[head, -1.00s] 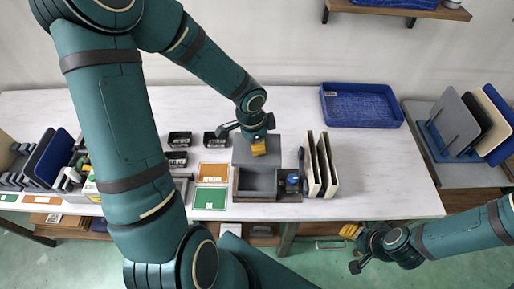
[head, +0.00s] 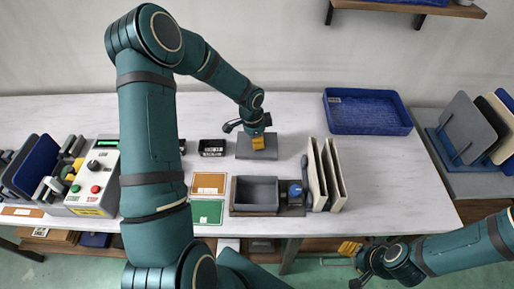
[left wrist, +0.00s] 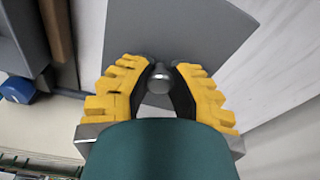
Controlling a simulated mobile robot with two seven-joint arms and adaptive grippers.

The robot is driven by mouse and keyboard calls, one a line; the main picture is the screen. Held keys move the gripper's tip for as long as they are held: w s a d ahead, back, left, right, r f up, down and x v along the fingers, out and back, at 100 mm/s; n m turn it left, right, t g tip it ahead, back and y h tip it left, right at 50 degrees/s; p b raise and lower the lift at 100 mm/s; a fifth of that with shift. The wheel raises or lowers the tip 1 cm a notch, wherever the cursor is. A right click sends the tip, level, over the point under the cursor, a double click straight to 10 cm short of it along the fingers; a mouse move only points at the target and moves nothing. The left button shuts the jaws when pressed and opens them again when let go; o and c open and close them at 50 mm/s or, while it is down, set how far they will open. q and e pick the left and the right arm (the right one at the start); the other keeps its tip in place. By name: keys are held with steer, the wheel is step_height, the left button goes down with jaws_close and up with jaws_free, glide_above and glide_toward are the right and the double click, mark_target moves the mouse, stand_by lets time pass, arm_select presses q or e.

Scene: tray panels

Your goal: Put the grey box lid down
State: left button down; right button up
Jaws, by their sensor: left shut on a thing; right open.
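The grey box lid (head: 244,147) is a flat grey plate on or just above the white table, behind the open grey box (head: 257,191). My left gripper (head: 258,143) is above the lid, shut on its round knob. In the left wrist view the yellow fingers (left wrist: 160,85) close around the knob, and the grey plate (left wrist: 180,30) spreads beyond them. I cannot tell whether the lid touches the table. My right gripper (head: 355,255) is open and empty, low in front of the table's front edge.
Upright cream panels (head: 325,175) stand right of the box. A blue tray (head: 368,112) lies at the back right. A small black tray (head: 212,147) is left of the lid. Orange (head: 208,183) and green (head: 207,211) cards lie left of the box. The table behind the lid is clear.

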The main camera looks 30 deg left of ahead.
arm_select(q)
steer(key=shift+f, duration=1.9)
steer(key=shift+f+b, duration=0.1)
steer(key=shift+b, duration=0.3)
steer(key=c, duration=1)
jaws_free()
steer(key=shift+o, duration=0.2)
step_height(320, 180, up, 12)
steer(key=s+a+p, duration=0.1)
steer(key=p, duration=0.1)
steer(key=shift+r, duration=0.2)
